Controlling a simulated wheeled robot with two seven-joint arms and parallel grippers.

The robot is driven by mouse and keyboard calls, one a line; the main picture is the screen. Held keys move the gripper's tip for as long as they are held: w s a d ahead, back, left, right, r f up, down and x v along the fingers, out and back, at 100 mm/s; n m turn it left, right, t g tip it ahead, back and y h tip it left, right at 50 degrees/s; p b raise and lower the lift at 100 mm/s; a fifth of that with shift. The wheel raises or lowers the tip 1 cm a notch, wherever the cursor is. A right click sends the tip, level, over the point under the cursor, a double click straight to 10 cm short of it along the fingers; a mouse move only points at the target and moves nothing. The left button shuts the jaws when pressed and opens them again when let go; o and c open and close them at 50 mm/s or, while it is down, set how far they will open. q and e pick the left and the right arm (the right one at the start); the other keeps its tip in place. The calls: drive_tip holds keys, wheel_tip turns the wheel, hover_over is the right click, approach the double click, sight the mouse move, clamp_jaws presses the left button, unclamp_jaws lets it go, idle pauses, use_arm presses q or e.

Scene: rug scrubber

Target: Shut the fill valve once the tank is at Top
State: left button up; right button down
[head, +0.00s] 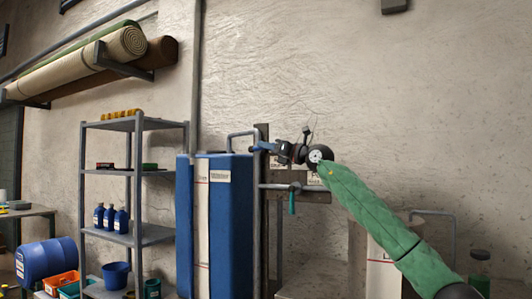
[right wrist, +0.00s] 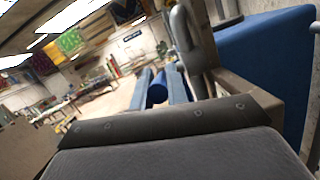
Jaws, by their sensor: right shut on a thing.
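The tall blue tank (head: 230,230) stands left of the middle in the head view, with a pale upright gauge strip (head: 203,225) on its front. The strip's marks and the level are too small to read. A pipe (head: 240,134) bends from the tank's top to a post. My right gripper (head: 268,147) is at the upper pipework by this post. It is shut on a blue lever handle (right wrist: 157,90), seen between its two blue fingers in the right wrist view. Which way the lever points is hard to tell in the head view. My left gripper is not in view.
A lower pipe carries a hanging teal lever (head: 292,203), just below my right gripper. A grey shelf (head: 140,125) with blue bottles stands left of the tank. A pale tank (head: 383,262) stands behind my right arm. Rolled rugs (head: 80,65) lie on wall brackets.

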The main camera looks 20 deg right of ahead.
drive_tip(key=shift+f+t+b, duration=0.65)
drive_tip(key=shift+t+b, duration=0.15)
drive_tip(key=shift+b, duration=0.2)
drive_tip(key=shift+y, duration=0.3)
